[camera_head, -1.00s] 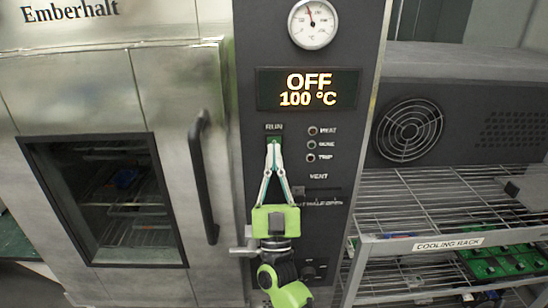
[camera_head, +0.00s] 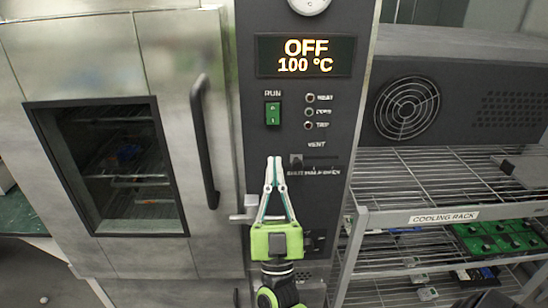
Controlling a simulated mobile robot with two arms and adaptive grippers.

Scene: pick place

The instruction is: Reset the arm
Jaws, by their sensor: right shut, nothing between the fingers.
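My right gripper (camera_head: 274,162) shows in the head view, pointing up in front of the oven's dark control panel (camera_head: 345,120). Its fingers are shut at the tips with nothing between them. The tips are below the green RUN switch (camera_head: 272,113) and apart from it in the picture. The display (camera_head: 305,56) above reads OFF and 100 °C. The vent slider (camera_head: 296,159) is just right of the fingertips. My left gripper is not in view.
The oven door (camera_head: 30,85) on the left is closed, with a dark window and a black vertical handle (camera_head: 204,140). A cooling rack (camera_head: 440,216) with wire shelves stands at the right, under a fan grille (camera_head: 406,107). A green board (camera_head: 500,237) lies on a lower shelf.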

